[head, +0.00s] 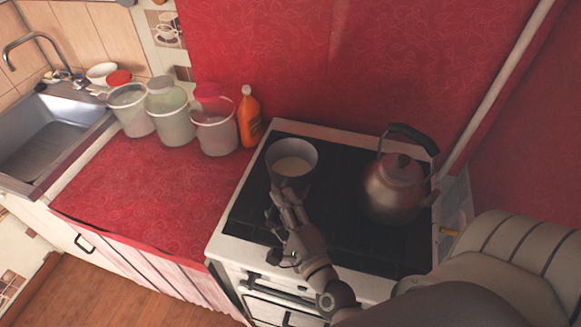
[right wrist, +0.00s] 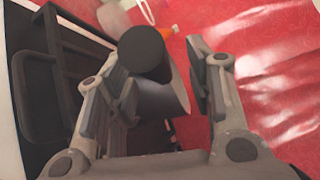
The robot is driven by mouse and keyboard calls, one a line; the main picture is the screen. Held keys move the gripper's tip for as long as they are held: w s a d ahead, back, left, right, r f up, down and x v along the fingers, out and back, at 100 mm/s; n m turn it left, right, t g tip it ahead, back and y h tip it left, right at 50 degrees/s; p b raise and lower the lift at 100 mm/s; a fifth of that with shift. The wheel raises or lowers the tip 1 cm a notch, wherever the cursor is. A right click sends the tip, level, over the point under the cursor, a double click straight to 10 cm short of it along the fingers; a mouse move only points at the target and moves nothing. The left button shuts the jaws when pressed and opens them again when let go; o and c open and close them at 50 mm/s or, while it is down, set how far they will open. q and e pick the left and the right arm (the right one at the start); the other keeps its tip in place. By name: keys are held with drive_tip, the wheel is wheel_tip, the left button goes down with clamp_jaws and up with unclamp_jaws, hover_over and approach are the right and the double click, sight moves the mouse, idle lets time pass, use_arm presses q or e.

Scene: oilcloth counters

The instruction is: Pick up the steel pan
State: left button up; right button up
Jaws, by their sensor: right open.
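The steel pan (head: 292,158) stands on the back left of the dark stove top, upright, with a pale inside. My right gripper (head: 284,197) is at its near side, with the fingers pointing toward it. In the right wrist view my right gripper (right wrist: 163,85) is open. A grey, rounded part of the pan (right wrist: 165,97) with a dark round end lies between the fingers, seemingly not clamped. The pan's handle is mostly hidden by the gripper in the head view. My left gripper is not in view.
A steel kettle (head: 395,185) with a black handle stands on the stove (head: 335,225), right of the pan. An orange bottle (head: 249,118) and several containers (head: 214,130) stand on the red counter to the left. The counter's front is clear. A red wall rises behind.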

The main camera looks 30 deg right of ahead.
drive_tip(key=shift+w+d+f, duration=0.1)
drive_tip(key=shift+w+d, duration=0.05)
drive_tip(key=shift+w, duration=0.9)
drive_tip(key=shift+s, duration=0.1)
clamp_jaws()
